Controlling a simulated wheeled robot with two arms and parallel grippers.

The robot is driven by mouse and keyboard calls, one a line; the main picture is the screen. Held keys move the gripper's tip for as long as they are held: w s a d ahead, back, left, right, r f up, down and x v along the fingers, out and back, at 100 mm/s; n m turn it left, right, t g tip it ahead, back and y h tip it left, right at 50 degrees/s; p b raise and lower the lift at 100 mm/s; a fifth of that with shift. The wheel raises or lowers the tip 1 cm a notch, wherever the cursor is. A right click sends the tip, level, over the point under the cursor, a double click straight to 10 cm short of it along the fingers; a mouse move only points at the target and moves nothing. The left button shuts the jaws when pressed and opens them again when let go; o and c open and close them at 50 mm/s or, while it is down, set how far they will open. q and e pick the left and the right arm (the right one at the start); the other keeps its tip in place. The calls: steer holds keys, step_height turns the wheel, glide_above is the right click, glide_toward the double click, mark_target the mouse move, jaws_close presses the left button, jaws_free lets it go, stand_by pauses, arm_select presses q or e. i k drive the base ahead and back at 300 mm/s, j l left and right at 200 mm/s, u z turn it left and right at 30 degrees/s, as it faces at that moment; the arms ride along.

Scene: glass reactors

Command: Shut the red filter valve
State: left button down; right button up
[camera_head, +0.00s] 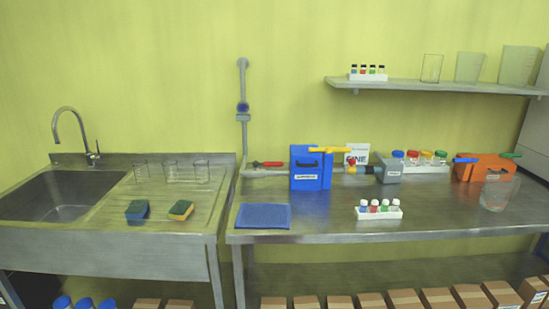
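A red valve handle (269,164) sits on the grey pipe at the left of the blue box (311,168). It looks roughly level, in line with the pipe; whether the valve is open or shut I cannot tell. The blue box has a black handle and a label too small to read. A yellow lever (330,150) lies level at the top right of the box. A small red and yellow fitting (351,167) sits on the pipe between the box and a grey labelled block (389,170). Neither of my grippers is in view.
A blue mat (263,216) and a white vial rack (379,212) lie on the steel bench (330,228). An orange unit (484,167) and a glass beaker (498,193) stand at right. The sink (68,199) is at left. The bench front between mat and rack is clear.

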mark_target(256, 164)
steer(key=i+l, duration=1.2)
steer(key=i+l+u, duration=0.05)
